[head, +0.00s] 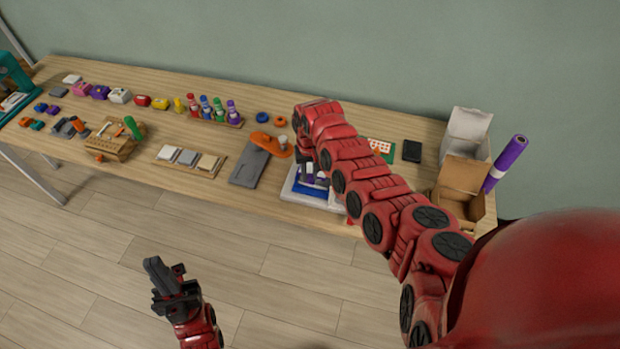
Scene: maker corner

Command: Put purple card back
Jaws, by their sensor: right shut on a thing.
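My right gripper (306,160) is over the white and blue tray (289,194) at the front edge of the table, mostly hidden behind my own red arm. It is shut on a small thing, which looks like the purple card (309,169). The purple patch shows just under the gripper, low over the tray. I cannot tell whether it touches the tray. My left gripper (164,277) hangs in front of the table, over the floor, away from every object. Its jaw gap is not clear.
A grey board (248,167) with an orange tool lies left of the tray. A cardboard box (459,181), a white box (466,132) and a purple roll (505,164) stand at the right. A row of coloured bottles (218,112) stands at the back.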

